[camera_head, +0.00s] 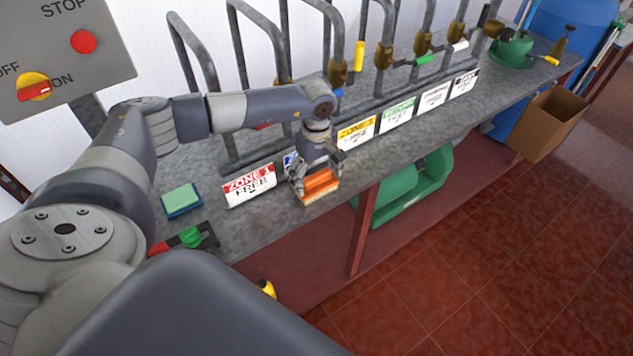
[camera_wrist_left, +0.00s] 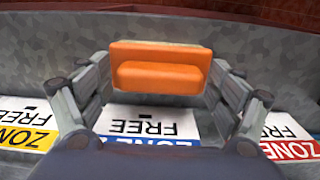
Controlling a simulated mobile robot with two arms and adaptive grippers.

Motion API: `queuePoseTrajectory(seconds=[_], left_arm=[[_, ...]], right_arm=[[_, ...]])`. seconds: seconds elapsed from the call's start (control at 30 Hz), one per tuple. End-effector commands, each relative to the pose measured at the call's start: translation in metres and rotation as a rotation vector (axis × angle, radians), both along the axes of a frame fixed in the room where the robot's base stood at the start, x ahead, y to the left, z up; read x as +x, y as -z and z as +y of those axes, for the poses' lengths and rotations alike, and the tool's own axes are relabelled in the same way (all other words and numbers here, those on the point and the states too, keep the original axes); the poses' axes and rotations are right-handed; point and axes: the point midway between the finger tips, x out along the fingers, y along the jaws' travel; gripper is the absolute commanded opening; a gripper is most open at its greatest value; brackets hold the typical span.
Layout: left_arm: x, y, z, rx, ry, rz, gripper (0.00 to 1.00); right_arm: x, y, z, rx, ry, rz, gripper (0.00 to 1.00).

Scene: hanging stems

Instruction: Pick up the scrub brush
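The scrub brush is an orange block (camera_head: 320,183) with a pale bristle side, by the front edge of the grey bench. My left gripper (camera_head: 318,174) reaches down over it from behind. In the left wrist view the brush (camera_wrist_left: 160,75) fills the gap between the two fingertips of the left gripper (camera_wrist_left: 160,66), one at each end, and they appear to touch it. I cannot tell whether the brush is clear of the bench top. My right gripper is not in view.
Zone signs (camera_head: 249,185) and grey metal hoops (camera_head: 240,75) line the bench (camera_head: 225,228). A green sponge on a blue base (camera_head: 181,200) lies left of the brush. A green bin (camera_head: 415,190) sits below, and a cardboard box (camera_head: 545,122) hangs at the right.

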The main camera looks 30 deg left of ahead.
Motion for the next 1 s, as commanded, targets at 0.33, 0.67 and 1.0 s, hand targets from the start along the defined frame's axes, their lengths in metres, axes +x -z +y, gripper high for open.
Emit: queuePoseTrajectory(seconds=[0.33, 0.67, 1.0], left_arm=[[0.000, 0.000, 0.000, 0.000, 0.000, 0.000, 0.44], [0.001, -0.011, 0.001, 0.000, 0.000, -0.003, 0.44], [-0.033, -0.036, -0.028, -0.001, 0.008, -0.002, 0.44]], right_arm=[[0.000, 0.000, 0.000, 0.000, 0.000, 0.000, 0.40], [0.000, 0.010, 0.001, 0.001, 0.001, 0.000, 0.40], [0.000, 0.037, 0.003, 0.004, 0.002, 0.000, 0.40]])
